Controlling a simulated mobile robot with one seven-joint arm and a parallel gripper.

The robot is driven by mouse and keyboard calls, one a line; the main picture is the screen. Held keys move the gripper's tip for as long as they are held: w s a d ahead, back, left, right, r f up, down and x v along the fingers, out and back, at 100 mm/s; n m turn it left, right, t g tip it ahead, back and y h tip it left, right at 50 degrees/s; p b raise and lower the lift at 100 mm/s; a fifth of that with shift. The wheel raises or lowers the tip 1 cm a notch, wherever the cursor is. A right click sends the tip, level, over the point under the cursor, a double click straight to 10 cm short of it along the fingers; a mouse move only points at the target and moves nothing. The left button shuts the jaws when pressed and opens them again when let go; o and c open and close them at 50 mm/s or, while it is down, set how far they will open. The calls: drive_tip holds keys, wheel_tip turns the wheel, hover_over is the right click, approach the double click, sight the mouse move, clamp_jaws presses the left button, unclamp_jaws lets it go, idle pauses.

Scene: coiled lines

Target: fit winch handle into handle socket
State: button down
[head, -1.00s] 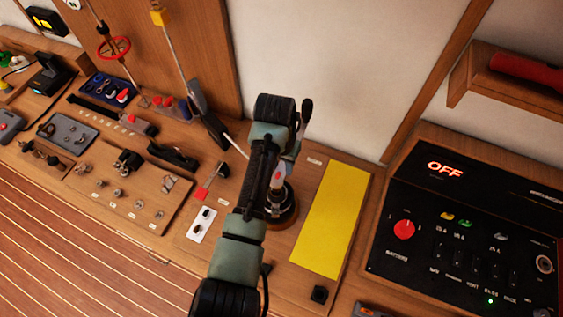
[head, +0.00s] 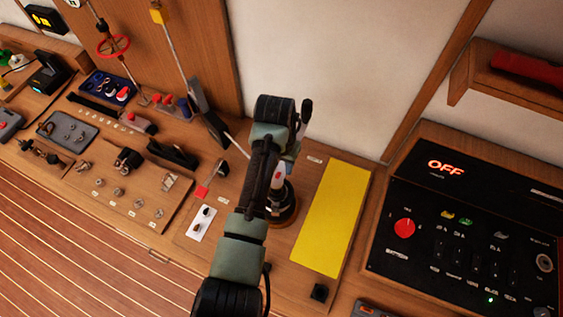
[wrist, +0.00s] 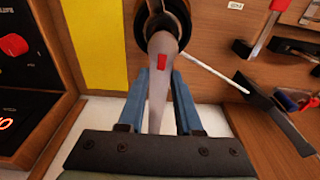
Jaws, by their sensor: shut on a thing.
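The winch handle (wrist: 160,88) is a pale grey bar with a red mark. My gripper (wrist: 166,80) has its blue fingers on both sides of the bar and is shut on it. The handle's rounded end lies over the top of the dark winch drum (wrist: 148,20) in the wrist view. The handle socket is hidden under that end, so I cannot tell whether the handle is seated. In the head view, the winch (head: 284,212) stands on the bench below my gripper, partly hidden by my arm.
A yellow panel (head: 332,218) lies right of the winch. A black switch panel (head: 470,240) showing OFF is farther right. A pale rod with a dark grip (wrist: 275,112) reaches close to the winch. Small fittings on a wooden board (head: 130,190) lie to the left.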

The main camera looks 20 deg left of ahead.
drive_tip(key=shift+f+b, duration=0.65)
drive_tip(key=shift+f, duration=0.3)
drive_tip(key=c, duration=0.8)
unclamp_jaws()
drive_tip(key=shift+o, duration=0.6)
drive_tip(key=o, duration=0.5)
drive_tip(key=shift+f, duration=0.1)
wheel_tip(320, 180, up, 5)
drive_tip(key=p, duration=0.5)
